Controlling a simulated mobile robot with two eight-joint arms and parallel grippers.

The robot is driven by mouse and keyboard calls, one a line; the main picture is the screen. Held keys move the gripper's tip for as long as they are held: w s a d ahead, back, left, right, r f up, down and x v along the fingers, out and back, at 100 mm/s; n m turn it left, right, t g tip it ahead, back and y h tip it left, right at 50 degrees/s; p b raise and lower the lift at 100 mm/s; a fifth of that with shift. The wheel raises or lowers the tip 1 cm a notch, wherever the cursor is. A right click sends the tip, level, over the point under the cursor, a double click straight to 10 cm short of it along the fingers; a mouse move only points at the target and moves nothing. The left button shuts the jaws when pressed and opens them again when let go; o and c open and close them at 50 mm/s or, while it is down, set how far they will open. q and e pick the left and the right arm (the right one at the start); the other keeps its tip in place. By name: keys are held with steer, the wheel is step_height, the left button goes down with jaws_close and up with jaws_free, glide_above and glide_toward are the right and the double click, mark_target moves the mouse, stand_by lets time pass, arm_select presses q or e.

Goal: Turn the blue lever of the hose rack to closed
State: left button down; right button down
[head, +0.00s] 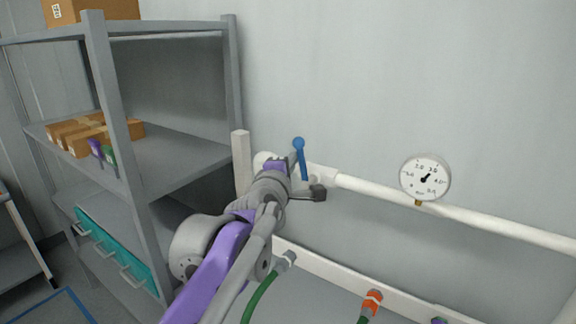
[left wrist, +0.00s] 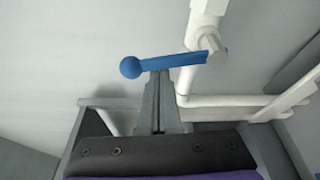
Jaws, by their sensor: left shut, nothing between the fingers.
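The blue lever (head: 301,158) of the hose rack stands nearly upright in the head view, with its round knob at the top. It sits at the left part of the white pipe (head: 450,210). In the left wrist view the blue lever (left wrist: 165,64) runs across the picture, knob at the left and pivot at the white valve (left wrist: 205,48). My left gripper (left wrist: 157,78) is shut and empty, its fingertips right at the lever's middle; whether they touch it I cannot tell. In the head view my left gripper (head: 300,190) is partly hidden by its own wrist. My right gripper is not in view.
A round pressure gauge (head: 425,177) stands on the pipe at the right. Hoses with grey (head: 287,261) and orange (head: 372,300) couplings are below. A grey shelf (head: 165,150) with cardboard boxes stands at the left. The wall above the pipe is clear.

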arm_select(q)
steer(key=shift+s+d+r+m+t+p, duration=0.15)
steer(key=shift+d+m+p, duration=0.1)
steer(key=shift+m, duration=0.15)
steer(key=shift+s+d+r+m+t+p, duration=0.15)
steer(key=shift+d+m, duration=0.1)
steer(key=shift+m, duration=0.15)
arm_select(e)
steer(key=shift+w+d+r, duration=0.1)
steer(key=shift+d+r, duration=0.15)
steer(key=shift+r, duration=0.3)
arm_select(q)
steer(key=shift+f, duration=0.1)
steer(key=shift+w, duration=0.15)
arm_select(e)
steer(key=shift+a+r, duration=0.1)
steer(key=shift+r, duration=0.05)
